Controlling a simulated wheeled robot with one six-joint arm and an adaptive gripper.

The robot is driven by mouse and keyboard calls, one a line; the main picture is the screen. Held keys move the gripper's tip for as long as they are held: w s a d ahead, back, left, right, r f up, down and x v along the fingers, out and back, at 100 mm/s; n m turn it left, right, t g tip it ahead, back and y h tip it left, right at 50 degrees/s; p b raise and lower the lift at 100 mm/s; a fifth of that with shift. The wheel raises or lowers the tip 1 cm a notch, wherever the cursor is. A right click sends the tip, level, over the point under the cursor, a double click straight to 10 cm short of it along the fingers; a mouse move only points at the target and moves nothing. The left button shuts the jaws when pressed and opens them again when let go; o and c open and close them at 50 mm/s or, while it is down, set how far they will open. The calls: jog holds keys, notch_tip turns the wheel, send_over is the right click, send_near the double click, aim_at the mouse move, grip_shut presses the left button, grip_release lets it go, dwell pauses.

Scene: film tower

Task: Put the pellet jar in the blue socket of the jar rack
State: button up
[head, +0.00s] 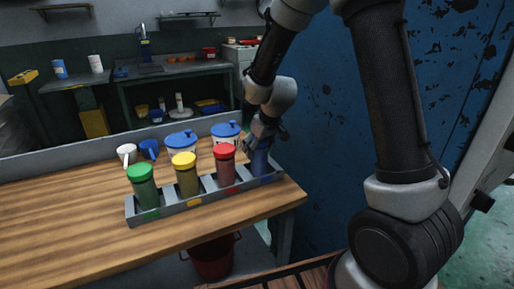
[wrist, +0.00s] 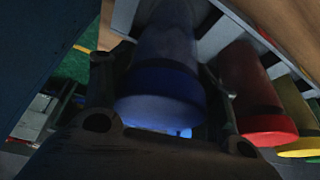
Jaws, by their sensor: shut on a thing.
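The blue pellet jar (head: 261,163) stands roughly upright at the right end of the grey jar rack (head: 165,213), in line with the other jars. My gripper (head: 264,138) is around its top from above. In the wrist view, my gripper (wrist: 162,97) has a finger on each side of the blue jar (wrist: 165,80) and is shut on it. The jar's lower part is within the end section of the rack. The blue socket is hidden by the jar, and I cannot tell whether the jar touches its bottom.
Red (head: 225,166), yellow (head: 186,174) and green (head: 145,186) jars fill the rack to the left. Behind are two white tubs with blue lids (head: 181,143), a white mug (head: 126,153) and a blue mug (head: 149,148). A blue wall (head: 325,150) is close on the right. The table's left is clear.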

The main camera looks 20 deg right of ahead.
jog(key=shift+f, duration=0.15)
jog(key=o, duration=1.3)
jog(key=shift+c, duration=0.2)
jog(key=v, duration=1.2)
jog(key=s+d+r+m, duration=0.1)
jog(key=s+d+r, duration=0.2)
jog(key=s, duration=0.6)
jog(key=s+d+r+m+h, duration=0.1)
jog(key=s+d+r+m, duration=0.1)
jog(key=s+d, duration=0.4)
jog(key=s+d+r+m, duration=0.1)
jog(key=s+d+r, duration=0.3)
jog(key=s, duration=0.8)
jog(key=shift+d+m+h, duration=0.3)
jog(key=shift+d+h, duration=0.05)
jog(key=shift+h, duration=0.05)
